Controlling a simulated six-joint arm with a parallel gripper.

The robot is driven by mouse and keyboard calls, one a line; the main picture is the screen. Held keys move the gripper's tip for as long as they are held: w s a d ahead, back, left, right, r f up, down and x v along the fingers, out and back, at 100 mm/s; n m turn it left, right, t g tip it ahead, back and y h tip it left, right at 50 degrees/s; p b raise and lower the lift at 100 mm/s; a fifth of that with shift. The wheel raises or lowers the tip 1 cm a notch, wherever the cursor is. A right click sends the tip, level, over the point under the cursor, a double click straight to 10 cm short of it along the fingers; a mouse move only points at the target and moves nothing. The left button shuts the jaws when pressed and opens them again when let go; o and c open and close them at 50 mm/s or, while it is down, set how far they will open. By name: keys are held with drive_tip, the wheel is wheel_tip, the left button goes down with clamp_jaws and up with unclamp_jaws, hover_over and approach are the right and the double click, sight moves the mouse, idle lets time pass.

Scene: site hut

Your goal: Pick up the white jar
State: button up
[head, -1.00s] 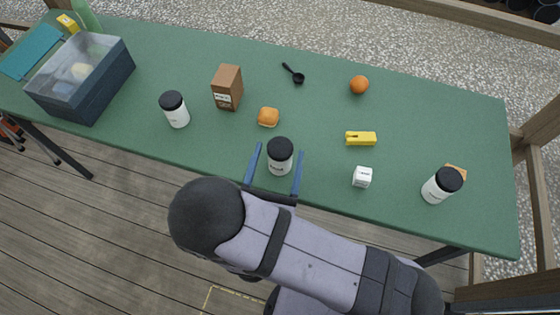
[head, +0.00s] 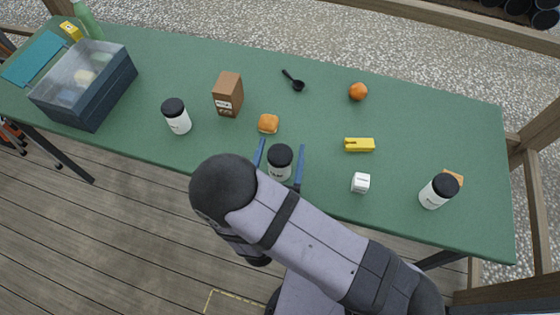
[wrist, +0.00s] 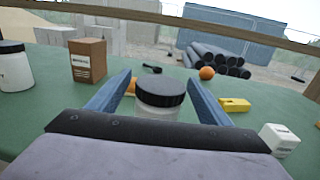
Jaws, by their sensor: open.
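Three white jars with black lids stand on the green table. The middle white jar (head: 279,166) is upright near the table's front edge, and it also shows in the wrist view (wrist: 160,98). My gripper (head: 283,150) is open, with one blue finger on each side of this jar. In the wrist view my gripper (wrist: 160,84) hides the jar's lower part, and I cannot tell whether the fingers touch it. Another white jar (head: 179,121) stands to the left, and a third white jar (head: 433,195) stands at the right end.
Near the middle jar are an orange-brown bun-like item (head: 268,124), a white box (head: 361,182) and a yellow stapler-like item (head: 359,145). A brown carton (head: 228,95), black spoon (head: 294,81) and orange (head: 358,91) lie farther back. A clear-lidded dark bin (head: 93,107) stands left.

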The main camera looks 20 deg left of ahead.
drive_tip(key=shift+w+a+p, duration=0.1)
drive_tip(key=shift+w+p, duration=0.3)
drive_tip(key=shift+w, duration=1.1)
drive_tip(key=shift+c, duration=0.5)
drive_tip(key=c, duration=1.3)
drive_tip(key=shift+r, duration=0.1)
drive_tip(key=shift+r, duration=0.15)
drive_tip(key=shift+r+b, duration=0.45)
drive_tip(key=shift+r, duration=4.35)
